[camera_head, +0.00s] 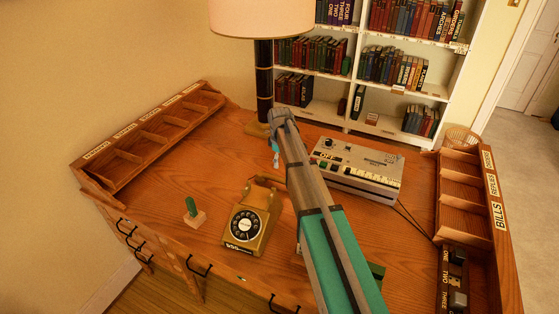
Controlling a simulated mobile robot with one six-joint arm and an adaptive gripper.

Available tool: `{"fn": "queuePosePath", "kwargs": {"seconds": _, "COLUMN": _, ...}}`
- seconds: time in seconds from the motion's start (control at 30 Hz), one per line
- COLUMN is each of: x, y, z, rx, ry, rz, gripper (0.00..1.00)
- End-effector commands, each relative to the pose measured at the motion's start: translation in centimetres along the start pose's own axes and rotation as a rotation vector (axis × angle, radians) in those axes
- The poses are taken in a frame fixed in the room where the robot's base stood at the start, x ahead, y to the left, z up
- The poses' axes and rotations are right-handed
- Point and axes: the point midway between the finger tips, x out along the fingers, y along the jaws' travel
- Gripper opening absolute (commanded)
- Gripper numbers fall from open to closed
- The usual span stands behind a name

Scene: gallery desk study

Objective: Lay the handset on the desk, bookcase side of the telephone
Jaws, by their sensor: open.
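The gold-brown rotary telephone (247,233) stands on the wooden desk (200,165), left of my arm, with its dial toward the front. A tan, curved piece at its bookcase side looks like the handset (264,182); I cannot tell whether it touches the telephone or lies on the desk. My gripper (276,154) is open, beyond the telephone and above the desk, near the lamp foot. I see nothing held in it, though my arm hides part of the view. The white bookcase (352,98) stands behind the desk.
A black lamp (264,85) stands at the back. A grey device with keys (358,168) is right of my arm. A green-handled stamp (193,212) stands left of the telephone. Labelled trays line the left (152,130) and right (462,195) edges. Desk left of the lamp is clear.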

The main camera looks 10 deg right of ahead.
Motion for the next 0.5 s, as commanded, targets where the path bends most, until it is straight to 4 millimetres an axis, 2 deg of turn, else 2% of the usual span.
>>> {"fn": "queuePosePath", "kwargs": {"seconds": 0.03, "x": -0.8, "y": 0.0, "z": 0.0, "rx": 0.0, "ry": 0.0, "rz": 0.0, "gripper": 0.77}}
{"fn": "queuePosePath", "kwargs": {"seconds": 0.2, "x": -1.9, "y": 0.0, "z": 0.0, "rx": 0.0, "ry": 0.0, "rz": 0.0, "gripper": 0.77}}
{"fn": "queuePosePath", "kwargs": {"seconds": 0.5, "x": -2.5, "y": 0.0, "z": 0.0, "rx": 0.0, "ry": 0.0, "rz": 0.0, "gripper": 0.77}}
